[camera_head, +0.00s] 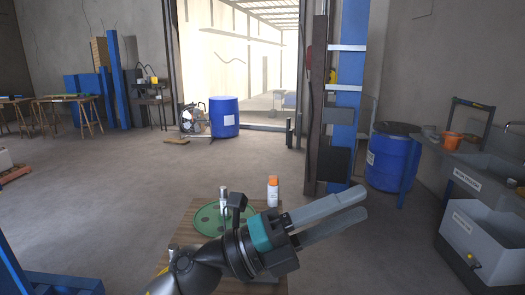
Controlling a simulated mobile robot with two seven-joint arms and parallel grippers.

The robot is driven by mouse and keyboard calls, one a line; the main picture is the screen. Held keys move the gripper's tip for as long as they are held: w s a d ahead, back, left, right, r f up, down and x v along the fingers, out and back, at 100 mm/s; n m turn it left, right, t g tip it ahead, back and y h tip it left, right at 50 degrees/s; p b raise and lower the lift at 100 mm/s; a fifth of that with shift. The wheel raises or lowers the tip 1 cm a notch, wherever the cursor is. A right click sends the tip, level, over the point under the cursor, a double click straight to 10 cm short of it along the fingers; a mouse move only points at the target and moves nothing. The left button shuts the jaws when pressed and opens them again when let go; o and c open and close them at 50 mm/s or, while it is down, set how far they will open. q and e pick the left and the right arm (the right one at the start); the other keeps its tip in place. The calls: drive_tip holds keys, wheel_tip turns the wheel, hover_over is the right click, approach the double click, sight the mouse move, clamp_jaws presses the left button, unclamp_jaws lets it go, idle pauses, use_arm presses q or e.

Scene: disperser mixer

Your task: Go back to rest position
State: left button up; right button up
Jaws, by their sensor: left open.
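My left gripper (328,219) is in the lower middle of the head view, with two grey fingers pointing right. The fingers are apart with nothing between them. It is in front of a small wooden table (182,222), whose right part it hides. On the table is a round green plate (207,222) with darker round spots. My right gripper is not in view.
A blue pillar (343,110) stands behind the table to the right, with a blue barrel (392,160) beside it. Grey bins (478,245) are at the right edge. Another blue barrel (224,117) is near the bright doorway. The floor to the left is largely clear.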

use_arm(q)
drive_tip(key=w+a+f+n+t+y, duration=0.1)
drive_tip(key=w+a+n+t+y, duration=0.4)
drive_tip(key=n+t, duration=0.45)
drive_tip(key=w+a+f+n+t+y, duration=0.25)
drive_tip(key=a+n+t+y, duration=0.3)
drive_tip(key=n+t, duration=0.4)
drive_tip(key=s+a+f+n+g+y, duration=0.1)
drive_tip(key=a+f+n+g+y, duration=0.2)
drive_tip(key=a+f+n+y, duration=0.4)
drive_tip(key=a+f+n+g+y, duration=0.35)
drive_tip(key=a+f+n, duration=0.2)
drive_tip(key=f, duration=0.35)
drive_tip(key=s+a+f+n+g, duration=0.2)
drive_tip(key=s+f+g, duration=0.4)
drive_tip(key=s+f, duration=0.45)
drive_tip(key=s+a+f+n+g, duration=0.2)
drive_tip(key=s+f+g, duration=0.45)
drive_tip(key=s, duration=0.65)
wheel_tip(320, 180, down, 23)
drive_tip(key=s+b, duration=0.1)
drive_tip(key=s, duration=0.1)
drive_tip(key=s+a+f+g+y, duration=0.1)
drive_tip(key=s+a+f+g, duration=0.1)
drive_tip(key=s+f, duration=1.2)
drive_tip(key=shift+s+a+f+b, duration=0.2)
drive_tip(key=shift+s+f+b, duration=0.15)
drive_tip(key=shift+b, duration=0.05)
